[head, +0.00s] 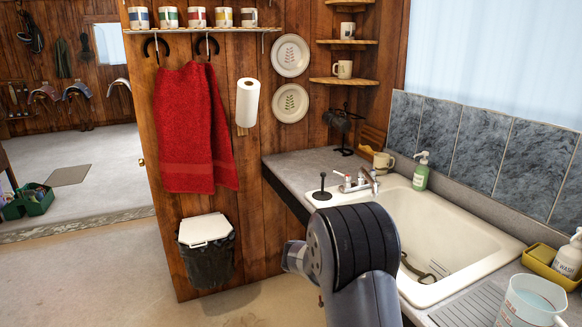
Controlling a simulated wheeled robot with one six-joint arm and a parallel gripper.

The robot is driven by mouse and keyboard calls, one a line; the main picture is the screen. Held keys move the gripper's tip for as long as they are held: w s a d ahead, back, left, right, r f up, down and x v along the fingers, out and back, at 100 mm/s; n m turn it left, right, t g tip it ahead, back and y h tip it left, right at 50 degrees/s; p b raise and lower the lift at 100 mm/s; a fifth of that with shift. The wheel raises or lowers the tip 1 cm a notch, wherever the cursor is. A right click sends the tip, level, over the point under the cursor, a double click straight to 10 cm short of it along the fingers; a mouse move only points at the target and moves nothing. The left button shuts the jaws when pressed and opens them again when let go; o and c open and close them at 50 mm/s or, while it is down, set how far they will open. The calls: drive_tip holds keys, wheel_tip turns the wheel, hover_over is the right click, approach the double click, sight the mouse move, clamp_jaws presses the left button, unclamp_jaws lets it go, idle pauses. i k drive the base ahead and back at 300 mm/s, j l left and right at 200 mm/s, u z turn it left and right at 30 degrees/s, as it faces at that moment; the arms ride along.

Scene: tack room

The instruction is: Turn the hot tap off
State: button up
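The chrome tap (358,182) stands at the back left corner of the white sink (462,244). A small lever with a red mark, which looks like the hot handle (342,174), is on its left side. The handle's exact angle is too small to tell. No water stream can be made out, and my arm hides part of the basin. My arm rises in front of the sink's near left edge, below the tap in the picture. My gripper cannot be seen; whether it is open or shut does not show.
A dark curved item (417,269) lies in the basin. A clear jug (530,301) is at right. Floor at left is open.

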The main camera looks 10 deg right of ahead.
sight(347, 177)
drive_tip(key=i+j, duration=0.15)
drive_tip(key=i, duration=0.4)
drive_tip(key=i+j, duration=0.2)
drive_tip(key=i, duration=0.35)
drive_tip(key=i+j, duration=0.15)
drive_tip(key=i, duration=0.35)
drive_tip(key=i+j+z, duration=0.35)
drive_tip(key=i+z, duration=0.15)
drive_tip(key=i+j+z, duration=0.45)
drive_tip(key=i+j, duration=0.05)
drive_tip(key=i, duration=0.05)
